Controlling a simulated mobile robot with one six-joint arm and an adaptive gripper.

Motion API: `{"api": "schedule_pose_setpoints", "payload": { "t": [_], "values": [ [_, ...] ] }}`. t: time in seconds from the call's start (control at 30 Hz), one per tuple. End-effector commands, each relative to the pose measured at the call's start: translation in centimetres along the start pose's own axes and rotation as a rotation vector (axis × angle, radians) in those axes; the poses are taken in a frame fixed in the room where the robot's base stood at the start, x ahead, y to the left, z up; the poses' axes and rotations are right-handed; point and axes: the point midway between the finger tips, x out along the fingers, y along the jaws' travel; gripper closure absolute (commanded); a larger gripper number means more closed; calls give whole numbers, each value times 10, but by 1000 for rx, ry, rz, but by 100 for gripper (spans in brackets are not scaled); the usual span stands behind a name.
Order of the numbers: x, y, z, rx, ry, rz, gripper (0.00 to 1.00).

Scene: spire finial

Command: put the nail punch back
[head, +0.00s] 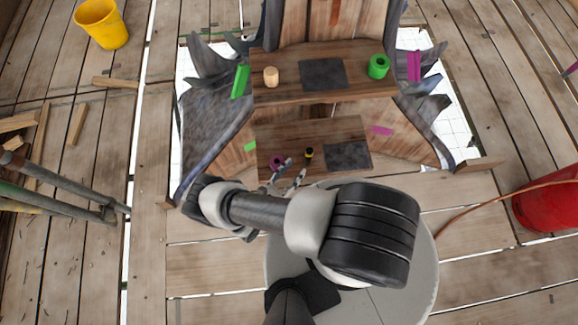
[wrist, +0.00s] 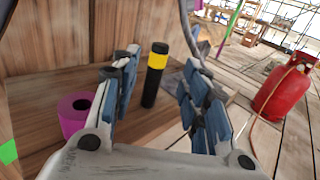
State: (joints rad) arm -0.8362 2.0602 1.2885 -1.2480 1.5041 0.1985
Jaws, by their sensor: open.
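The nail punch appears to be the black upright cylinder with a yellow band (wrist: 154,75); in the head view it is a small dark shape (head: 309,153) on the lower shelf (head: 333,127). My gripper (head: 284,173) is at the front edge of that shelf, left of and nearer than the punch. In the wrist view my gripper (wrist: 163,68) is open, and the punch stands beyond and between its fingers, closer to the left finger. No contact shows. A purple ring-shaped holder (wrist: 75,112) with a hole on top stands left of the left finger, also in the head view (head: 277,162).
A dark square pad (head: 347,156) lies right on the lower shelf. The upper shelf (head: 325,96) carries a pale wooden cylinder (head: 271,77), a dark pad (head: 322,74) and a green ring-shaped holder (head: 378,66). Jagged grey walls flank both shelves. A red gas cylinder (wrist: 287,90) stands right.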

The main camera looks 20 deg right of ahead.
Motion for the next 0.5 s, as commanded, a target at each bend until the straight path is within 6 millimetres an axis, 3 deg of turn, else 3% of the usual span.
{"api": "schedule_pose_setpoints", "payload": {
  "t": [0.27,0.37,0.5],
  "values": [
    [-23,5,5,12,8,-16,59],
    [-29,22,22,54,35,-75,59],
    [-35,56,70,156,109,-227,59]
  ]
}}
